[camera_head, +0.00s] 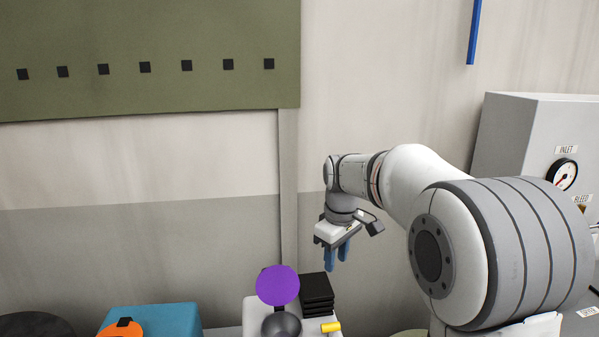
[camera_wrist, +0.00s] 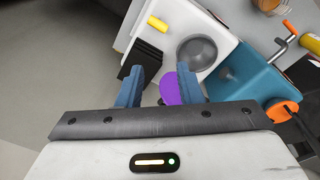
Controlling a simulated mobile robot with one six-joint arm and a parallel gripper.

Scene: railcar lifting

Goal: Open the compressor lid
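A white unit (camera_head: 253,310), which looks like the compressor, stands at the bottom of the head view. It carries black fins (camera_head: 317,287), a round grey part (camera_head: 281,325) and a purple disc (camera_head: 278,285) that looks like its lid. The disc appears raised above the edge of the grey part; its exact tilt is unclear. My gripper (camera_head: 336,256) is above and right of the disc, fingers pointing down, apart from it. In the wrist view my gripper (camera_wrist: 159,88) is open and empty. The disc (camera_wrist: 171,89) shows partly between the blue fingers, with the grey part (camera_wrist: 197,54) beyond.
A teal box (camera_head: 156,317) with an orange disc (camera_head: 120,330) stands left of the white unit. A yellow peg (camera_head: 331,327) sticks out of the unit's right side. A grey cabinet with a gauge (camera_head: 563,174) stands at the right. The air left of my gripper is clear.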

